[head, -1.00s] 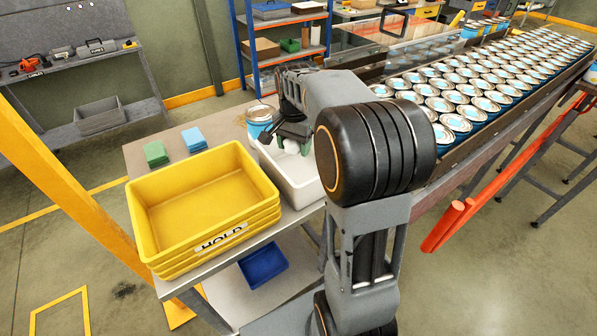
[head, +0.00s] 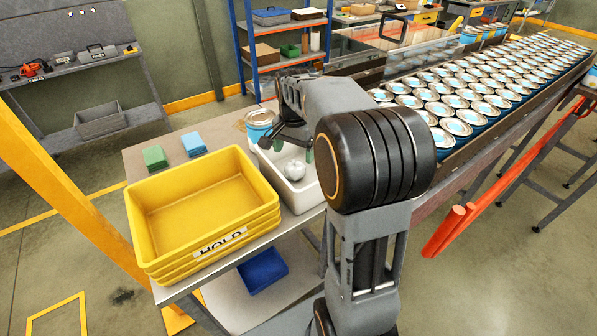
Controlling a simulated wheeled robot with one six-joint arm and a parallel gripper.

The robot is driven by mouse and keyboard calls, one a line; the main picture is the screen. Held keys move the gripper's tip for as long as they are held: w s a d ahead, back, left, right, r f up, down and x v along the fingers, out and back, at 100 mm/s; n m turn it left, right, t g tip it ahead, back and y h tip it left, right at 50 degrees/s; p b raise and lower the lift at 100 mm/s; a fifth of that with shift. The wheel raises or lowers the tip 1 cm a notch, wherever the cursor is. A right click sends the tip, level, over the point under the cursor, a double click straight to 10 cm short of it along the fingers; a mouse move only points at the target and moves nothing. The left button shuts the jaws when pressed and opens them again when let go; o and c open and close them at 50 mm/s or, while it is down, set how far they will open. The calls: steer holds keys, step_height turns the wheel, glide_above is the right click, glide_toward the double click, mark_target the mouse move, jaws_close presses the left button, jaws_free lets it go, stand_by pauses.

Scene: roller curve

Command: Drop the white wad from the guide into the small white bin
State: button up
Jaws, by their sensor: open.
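The white wad (head: 294,170) is a small crumpled ball lying in the small white bin (head: 303,202), near the bin's far part. The bin stands on the table, to the right of the yellow bin. My gripper (head: 291,147) is open over the far side of the bin, just beyond and above the wad. It is apart from the wad as far as I can see. Part of the gripper and the bin's right side are hidden behind my own arm. The guide cannot be made out.
A yellow bin (head: 140,212) marked HOLD stands left of the white bin. A can (head: 260,127) stands behind it. A roller conveyor full of cans (head: 470,104) runs to the right.

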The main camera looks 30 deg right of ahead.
step_height(320, 180, up, 14)
steer(key=shift+f, duration=0.25)
steer(key=shift+s+f, duration=0.1)
stand_by(0.6)
